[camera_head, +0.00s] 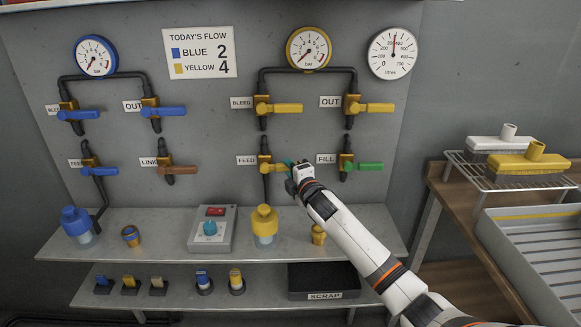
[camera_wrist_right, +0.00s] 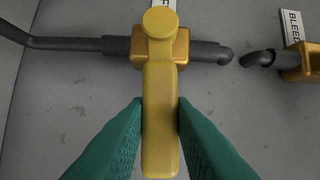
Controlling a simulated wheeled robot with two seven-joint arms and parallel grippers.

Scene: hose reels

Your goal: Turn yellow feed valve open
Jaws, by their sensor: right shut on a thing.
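The yellow feed valve (camera_head: 264,168) is on the grey panel beside the FEED label, with its handle pointing right, across the upright pipe. In the right wrist view its yellow handle (camera_wrist_right: 160,120) lies between the green fingers of my right gripper (camera_wrist_right: 160,135), which touch it on both sides. In the head view my right gripper (camera_head: 293,168) is at the handle's right end and hides that end. My left gripper is not in view.
The yellow bleed valve (camera_head: 278,108) is directly above. The green fill valve (camera_head: 362,166) is close on the right. Below, a shelf (camera_head: 345,230) carries a yellow-capped bottle (camera_head: 264,224) and a grey switch box (camera_head: 212,230). A yellow gauge (camera_head: 309,48) reads near its low end.

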